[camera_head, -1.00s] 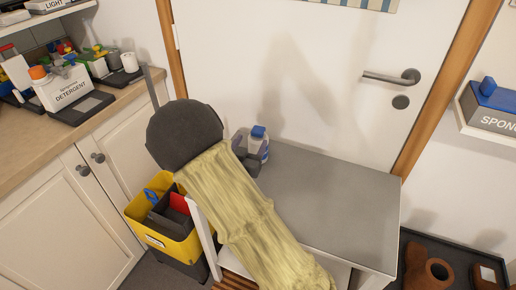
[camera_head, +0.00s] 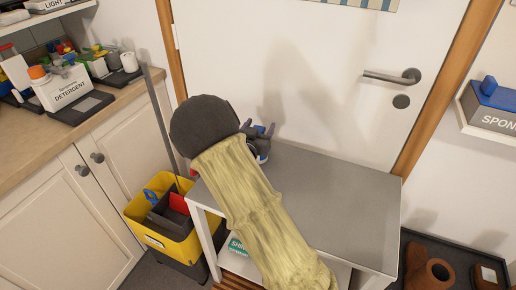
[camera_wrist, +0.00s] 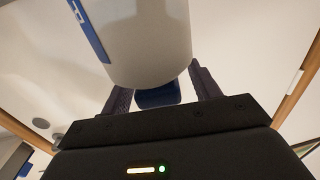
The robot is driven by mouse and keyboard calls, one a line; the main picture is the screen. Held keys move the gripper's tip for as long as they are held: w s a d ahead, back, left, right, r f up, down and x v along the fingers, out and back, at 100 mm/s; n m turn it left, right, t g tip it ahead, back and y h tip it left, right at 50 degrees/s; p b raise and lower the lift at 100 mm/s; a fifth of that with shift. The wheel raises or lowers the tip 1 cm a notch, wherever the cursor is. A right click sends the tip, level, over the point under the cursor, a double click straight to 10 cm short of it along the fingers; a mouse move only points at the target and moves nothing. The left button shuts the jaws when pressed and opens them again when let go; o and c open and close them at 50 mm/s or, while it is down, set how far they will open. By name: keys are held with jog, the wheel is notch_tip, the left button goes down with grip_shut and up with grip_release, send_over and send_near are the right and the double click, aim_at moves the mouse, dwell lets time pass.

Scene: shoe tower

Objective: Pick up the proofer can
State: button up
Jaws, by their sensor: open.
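The proofer can (camera_head: 264,148) stands on the back left of the grey table, partly hidden behind my arm and gripper. In the wrist view it is a large pale cylinder (camera_wrist: 140,40) with a blue stripe, and its blue cap (camera_wrist: 158,97) shows below the body. My gripper (camera_head: 262,131) is at the can, with fingers showing on either side of it. In the wrist view my gripper (camera_wrist: 162,84) is open, its two dark fingers flanking the can and cap. Whether either finger touches the can cannot be told.
The grey table (camera_head: 335,205) is otherwise bare. A white door (camera_head: 300,70) stands behind it. A yellow bucket (camera_head: 150,235) with a grey handle stands at the left. A detergent box (camera_head: 62,88) and other items crowd the wooden counter. A sponge box (camera_head: 495,112) sits at the right.

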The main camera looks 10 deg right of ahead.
jog(key=shift+w+d, duration=0.15)
jog(key=shift+w, duration=0.1)
dwell(0.3)
